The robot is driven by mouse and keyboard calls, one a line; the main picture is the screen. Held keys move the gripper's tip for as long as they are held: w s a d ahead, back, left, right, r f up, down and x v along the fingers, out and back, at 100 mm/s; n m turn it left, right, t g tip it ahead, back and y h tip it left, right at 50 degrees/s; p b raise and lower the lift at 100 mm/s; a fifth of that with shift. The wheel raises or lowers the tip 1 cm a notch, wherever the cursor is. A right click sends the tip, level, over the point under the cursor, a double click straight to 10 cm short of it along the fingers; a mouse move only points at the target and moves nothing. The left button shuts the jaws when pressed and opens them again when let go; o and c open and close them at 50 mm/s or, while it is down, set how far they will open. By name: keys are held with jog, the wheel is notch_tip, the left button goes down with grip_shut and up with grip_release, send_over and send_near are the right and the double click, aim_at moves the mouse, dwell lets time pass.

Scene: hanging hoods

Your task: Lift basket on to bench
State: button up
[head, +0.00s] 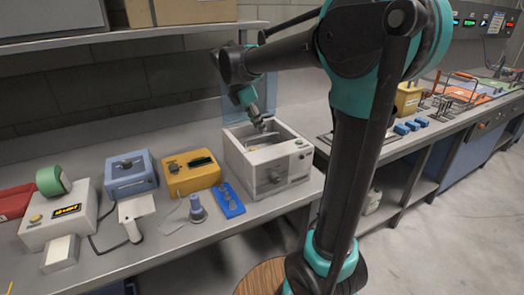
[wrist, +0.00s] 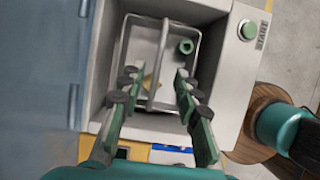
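The basket (wrist: 158,60) is a grey metal tray with a thin rim and a raised bar across its middle. It sits inside the open chamber of a white machine (head: 268,178). A green nut (wrist: 186,46) and a small yellowish piece (wrist: 151,82) lie in it. In the head view the basket (head: 268,138) shows only partly. My gripper (wrist: 156,78) is open above the basket, with one finger on each side of the bar. No contact is visible. In the head view my gripper (head: 262,122) points down into the chamber. The grey bench (head: 178,238) runs along the wall.
The machine's blue see-through lid (head: 264,95) stands open behind my gripper. A green START button (wrist: 248,30) is beside the chamber. Left of the machine are a blue tray (head: 230,200), a yellow box (head: 192,174) and a blue box (head: 130,174). Little bare bench shows between them.

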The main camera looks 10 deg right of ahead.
aim_at(262, 137)
jog(key=shift+a+x, duration=0.15)
jog(key=shift+x, duration=1.45)
jog(key=shift+a+x, duration=0.2)
jog(key=shift+x, duration=1.35)
jog(key=shift+f, duration=0.4)
grip_shut()
